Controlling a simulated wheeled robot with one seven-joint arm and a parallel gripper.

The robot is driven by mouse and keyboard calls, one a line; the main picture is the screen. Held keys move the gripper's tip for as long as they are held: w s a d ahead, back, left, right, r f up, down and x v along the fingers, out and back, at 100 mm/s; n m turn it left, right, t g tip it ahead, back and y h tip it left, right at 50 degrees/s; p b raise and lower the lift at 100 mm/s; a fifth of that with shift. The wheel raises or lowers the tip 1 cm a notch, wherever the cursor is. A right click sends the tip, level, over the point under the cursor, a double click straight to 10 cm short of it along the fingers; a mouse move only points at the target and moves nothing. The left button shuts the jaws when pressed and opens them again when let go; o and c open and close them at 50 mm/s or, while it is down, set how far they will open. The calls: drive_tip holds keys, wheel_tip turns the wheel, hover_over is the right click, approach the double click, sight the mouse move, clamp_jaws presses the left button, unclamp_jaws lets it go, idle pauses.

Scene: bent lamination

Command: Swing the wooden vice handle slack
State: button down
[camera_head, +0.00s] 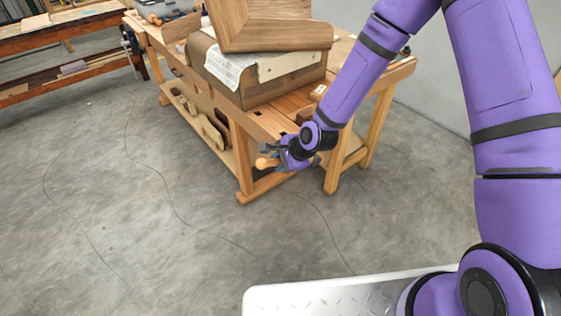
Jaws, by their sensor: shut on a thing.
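The wooden vice handle (266,163) shows as a rounded, light orange-brown end sticking out to the left of my gripper (277,152). My gripper is at the near end of the wooden workbench (262,127) and is shut on the handle. The fingers look dark and small, and my purple wrist hides most of the handle and the vice behind it. The handle's exact tilt is hard to tell.
A bent wooden lamination (275,35) rests on a form on the bench top, with a white paper sheet (229,66) beside it. Bench legs (242,160) stand close below my gripper. Another bench (60,45) is at the upper left. The concrete floor (130,220) is open in front.

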drive_tip(key=shift+f, duration=0.1)
wheel_tip(320, 180, down, 18)
drive_tip(key=n+t+h, duration=0.4)
drive_tip(key=t+h, duration=0.3)
drive_tip(key=h, duration=0.2)
drive_tip(key=w+d+f+n+t+h, duration=0.4)
drive_tip(key=w+d+f+n+t, duration=0.1)
drive_tip(key=d, duration=0.7)
drive_tip(key=shift+w+f+t+h, duration=0.3)
drive_tip(key=shift+w+f+t, duration=0.35)
drive_tip(key=shift+w+t, duration=0.85)
drive_tip(key=c, duration=0.9)
unclamp_jaws()
drive_tip(key=shift+w, duration=0.1)
